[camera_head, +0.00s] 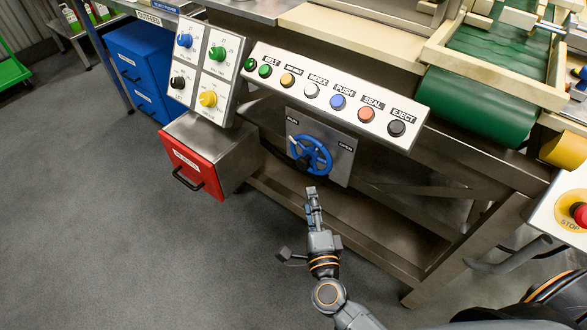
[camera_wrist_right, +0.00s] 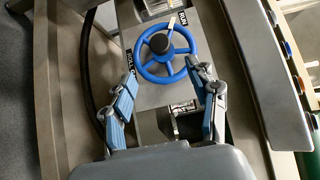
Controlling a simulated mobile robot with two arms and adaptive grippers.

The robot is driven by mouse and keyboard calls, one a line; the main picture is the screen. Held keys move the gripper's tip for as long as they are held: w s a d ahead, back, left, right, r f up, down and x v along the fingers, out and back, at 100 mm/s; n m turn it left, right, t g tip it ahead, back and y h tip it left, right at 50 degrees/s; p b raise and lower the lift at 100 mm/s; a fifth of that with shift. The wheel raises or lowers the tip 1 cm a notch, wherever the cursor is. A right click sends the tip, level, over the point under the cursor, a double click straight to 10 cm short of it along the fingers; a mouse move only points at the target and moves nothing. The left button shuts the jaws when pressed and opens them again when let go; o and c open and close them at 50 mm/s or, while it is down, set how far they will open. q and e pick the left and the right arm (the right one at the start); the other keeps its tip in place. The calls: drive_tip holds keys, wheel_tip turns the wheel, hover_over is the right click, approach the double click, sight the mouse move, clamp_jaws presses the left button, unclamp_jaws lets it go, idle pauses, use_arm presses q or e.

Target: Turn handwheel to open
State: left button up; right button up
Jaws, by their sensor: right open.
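The blue handwheel (camera_head: 327,160) is mounted on a grey metal plate (camera_head: 343,165) under the button panel. It has a dark knob and small dark labels to either side, too small to read surely. In the right wrist view, the handwheel (camera_wrist_right: 140,56) is just beyond my fingers, with the black knob (camera_wrist_right: 160,43) near its middle and a pale pointer at its upper edge. My right gripper (camera_head: 312,194) is just below and in front of the wheel. In the right wrist view, my right gripper (camera_wrist_right: 164,80) has its fingers spread and empty. My left gripper is out of view.
A sloped button panel (camera_head: 270,58) overhangs the wheel. A red drawer (camera_head: 190,165) juts out at left below a dial panel (camera_head: 207,70). The machine's steel frame (camera_head: 480,240) lies right and below. An emergency stop (camera_head: 580,214) is at right. Floor is clear at left.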

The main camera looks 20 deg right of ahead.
sight(303, 167)
drive_tip(key=w, duration=0.4)
drive_tip(key=w+d, duration=0.1)
drive_tip(key=w, duration=0.7)
drive_tip(key=shift+d+b, duration=0.3)
drive_tip(key=shift+b, duration=0.1)
drive_tip(key=shift+w, duration=0.55)
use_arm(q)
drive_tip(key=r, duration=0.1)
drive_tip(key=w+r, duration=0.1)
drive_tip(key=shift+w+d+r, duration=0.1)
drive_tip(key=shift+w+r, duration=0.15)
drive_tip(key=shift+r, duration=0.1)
use_arm(e)
clamp_jaws()
